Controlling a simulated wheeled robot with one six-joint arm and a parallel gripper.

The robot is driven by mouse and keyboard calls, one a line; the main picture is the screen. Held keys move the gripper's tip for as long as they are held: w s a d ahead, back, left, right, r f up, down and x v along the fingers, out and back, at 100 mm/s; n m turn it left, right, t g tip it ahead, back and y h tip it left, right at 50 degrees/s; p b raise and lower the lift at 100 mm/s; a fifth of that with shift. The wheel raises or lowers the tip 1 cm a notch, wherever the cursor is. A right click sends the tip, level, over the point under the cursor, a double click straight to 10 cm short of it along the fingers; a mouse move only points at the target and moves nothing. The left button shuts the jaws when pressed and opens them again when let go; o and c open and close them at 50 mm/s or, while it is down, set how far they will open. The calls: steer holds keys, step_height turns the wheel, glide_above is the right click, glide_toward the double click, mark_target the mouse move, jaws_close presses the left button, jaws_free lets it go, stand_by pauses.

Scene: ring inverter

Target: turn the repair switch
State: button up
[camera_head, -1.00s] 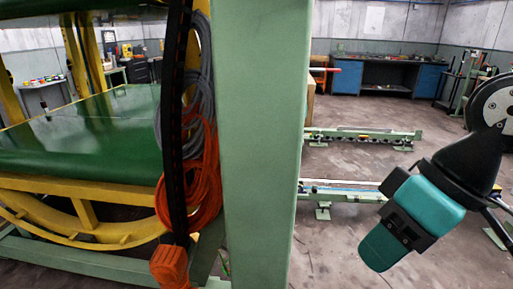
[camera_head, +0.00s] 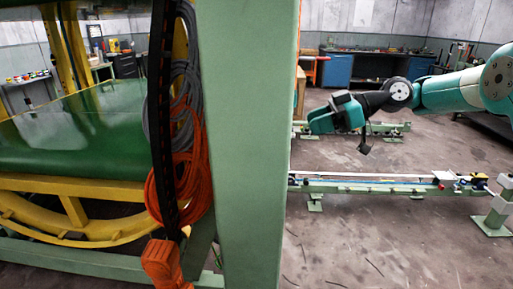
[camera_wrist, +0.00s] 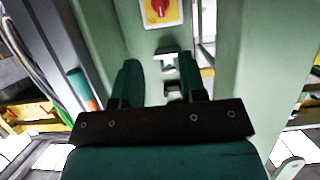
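The repair switch (camera_wrist: 158,9) is a red rotary knob on a yellow plate, at the top of the wrist view and partly cut by the frame edge. It is mounted on a pale green post face. My gripper (camera_wrist: 158,72) is open and empty, its two teal fingers pointing toward the post, below the switch in the picture and apart from it. In the head view my gripper (camera_head: 335,115) is beside the right edge of the green column (camera_head: 250,150). The switch does not show in the head view.
A small metal latch-like fitting (camera_wrist: 167,58) sits below the switch between my fingers. Orange cable (camera_head: 183,185) and grey cable hang left of the column. Low green rails (camera_head: 380,187) stand on the floor at right. Open floor lies in front of them.

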steer(key=p+x, duration=0.2)
steer(key=x, duration=1.3)
steer(key=shift+a+f, duration=0.2)
steer(key=shift+a, duration=0.05)
steer(key=shift+c, duration=0.4)
jaws_close()
